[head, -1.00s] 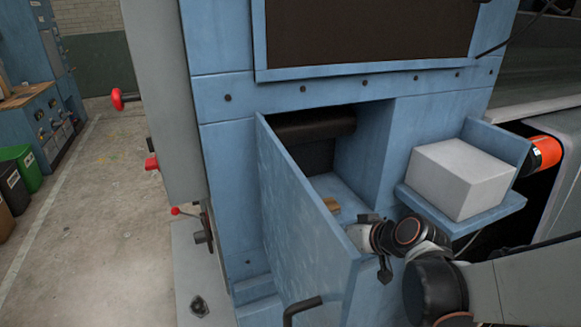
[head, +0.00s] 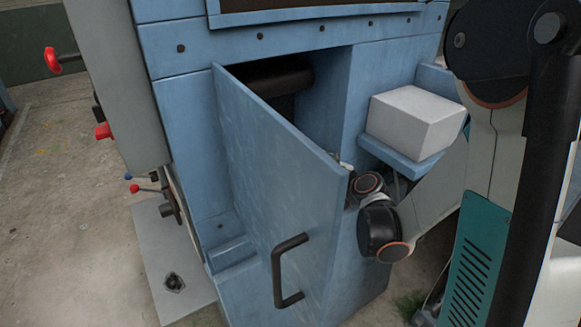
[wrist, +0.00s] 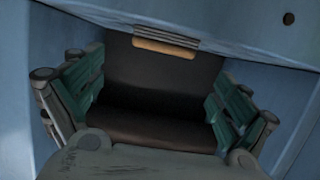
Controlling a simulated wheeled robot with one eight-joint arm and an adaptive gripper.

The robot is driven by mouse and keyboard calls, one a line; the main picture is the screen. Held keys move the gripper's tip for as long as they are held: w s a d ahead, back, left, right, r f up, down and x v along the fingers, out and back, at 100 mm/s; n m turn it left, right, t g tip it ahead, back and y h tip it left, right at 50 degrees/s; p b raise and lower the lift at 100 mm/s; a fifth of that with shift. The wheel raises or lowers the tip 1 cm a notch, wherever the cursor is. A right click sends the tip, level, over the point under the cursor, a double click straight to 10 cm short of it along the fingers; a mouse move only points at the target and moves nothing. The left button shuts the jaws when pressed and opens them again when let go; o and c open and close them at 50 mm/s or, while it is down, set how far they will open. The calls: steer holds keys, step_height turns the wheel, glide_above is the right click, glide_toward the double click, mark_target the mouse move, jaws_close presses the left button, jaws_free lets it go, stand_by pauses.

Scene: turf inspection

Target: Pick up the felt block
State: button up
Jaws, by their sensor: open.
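In the wrist view a small block with a tan face and a grey ribbed top, likely the felt block (wrist: 166,46), lies at the edge of a blue surface beside a dark recess. My gripper (wrist: 155,80) is open and empty, its green-padded fingers spread to the left and right. The block shows beyond the fingertips, between their directions and apart from them. In the head view the open blue door hides the block and most of my gripper.
The blue door (head: 275,170), with a black handle (head: 283,270), stands open before the cabinet's dark compartment (head: 275,75). A pale box (head: 415,117) rests on a blue side shelf (head: 400,163) right of the opening. Blue walls flank my gripper closely in the wrist view.

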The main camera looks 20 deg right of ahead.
steer(key=b+x, duration=0.1)
steer(key=x, duration=0.1)
steer(key=b+x, duration=0.1)
steer(key=x, duration=0.2)
steer(key=shift+s+a+f, duration=0.1)
steer(key=shift+f, duration=0.25)
steer(key=shift+w+a, duration=0.1)
steer(key=shift+w, duration=0.35)
steer(key=shift+c, duration=0.5)
steer(key=c, duration=1)
